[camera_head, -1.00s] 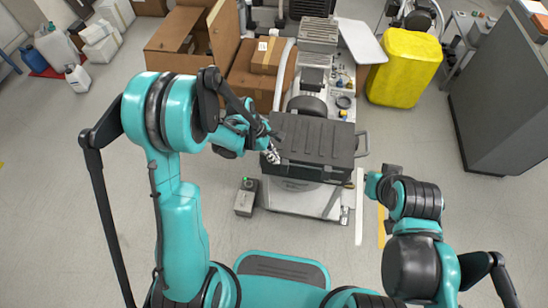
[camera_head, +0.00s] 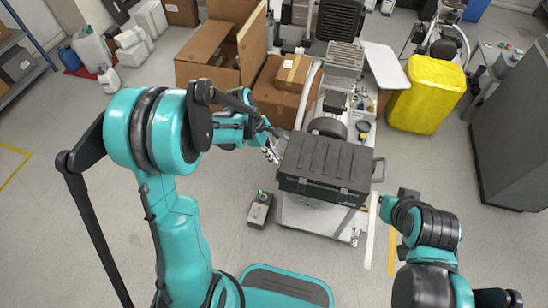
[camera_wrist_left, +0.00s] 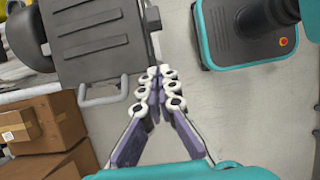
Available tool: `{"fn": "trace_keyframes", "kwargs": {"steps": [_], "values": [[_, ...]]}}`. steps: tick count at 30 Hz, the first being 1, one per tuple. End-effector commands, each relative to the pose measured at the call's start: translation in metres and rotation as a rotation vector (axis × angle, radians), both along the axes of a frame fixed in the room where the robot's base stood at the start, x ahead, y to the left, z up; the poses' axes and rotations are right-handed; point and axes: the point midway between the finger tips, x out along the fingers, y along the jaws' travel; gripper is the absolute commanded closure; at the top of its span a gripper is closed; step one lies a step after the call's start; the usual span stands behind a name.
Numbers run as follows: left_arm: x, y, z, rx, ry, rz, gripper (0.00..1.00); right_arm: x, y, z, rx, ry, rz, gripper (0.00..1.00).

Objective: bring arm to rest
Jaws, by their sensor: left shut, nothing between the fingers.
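My left gripper (camera_head: 271,152) is shut and empty, at the left side of a black toolbox (camera_head: 325,165) in the head view. In the left wrist view its fingers (camera_wrist_left: 158,88) meet at the tips, with the toolbox (camera_wrist_left: 100,35) above and to the left. I cannot tell whether the fingertips touch the toolbox. My right arm (camera_head: 430,230) is at the lower right of the head view, bent; its gripper cannot be made out clearly.
The toolbox sits on a wheeled cart (camera_head: 312,216) with machine parts behind it. Cardboard boxes (camera_head: 283,95) stand behind the left gripper. A yellow container (camera_head: 427,95) and a grey cabinet (camera_head: 512,135) stand at right.

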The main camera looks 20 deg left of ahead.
Motion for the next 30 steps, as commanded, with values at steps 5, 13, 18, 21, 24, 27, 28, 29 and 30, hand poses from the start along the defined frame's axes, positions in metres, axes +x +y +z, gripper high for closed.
{"fn": "trace_keyframes", "kwargs": {"steps": [5, 13, 18, 21, 24, 27, 28, 29, 30], "values": [[0.0, 0.0, 0.0, 0.0, 0.0, 0.0, 1.0, 0.0, 0.0, 0.0, 0.0, 0.0, 0.0, 1.0], [-0.002, 0.0, 0.005, 0.008, -0.019, -0.02, 1.0, 0.0, 0.0, 0.0, 0.0, 0.0, 0.0, 1.0], [-0.016, 0.001, 0.039, 0.071, -0.152, -0.178, 1.0, 0.0, 0.0, 0.0, 0.0, 0.0, 0.0, 1.0], [-0.032, 0.004, 0.065, 0.143, -0.27, -0.334, 1.0, 0.0, 0.0, 0.0, 0.0, 0.0, 0.0, 1.0], [-0.049, 0.007, 0.088, 0.224, -0.386, -0.5, 1.0, 0.0, 0.0, 0.0, 0.0, 0.0, 0.0, 1.0], [-0.068, 0.011, 0.106, 0.317, -0.489, -0.672, 1.0, 0.0, 0.0, 0.0, 0.0, 0.0, 0.0, 1.0], [-0.073, 0.012, 0.111, 0.345, -0.519, -0.725, 1.0, 0.0, 0.0, 0.0, 0.0, 0.0, 0.0, 1.0], [-0.079, 0.014, 0.115, 0.376, -0.547, -0.778, 1.0, 0.0, 0.0, 0.0, 0.0, 0.0, 0.0, 1.0], [-0.087, 0.015, 0.121, 0.416, -0.582, -0.85, 1.0, 0.0, 0.0, 0.0, 0.0, 0.0, 0.0, 1.0]]}}
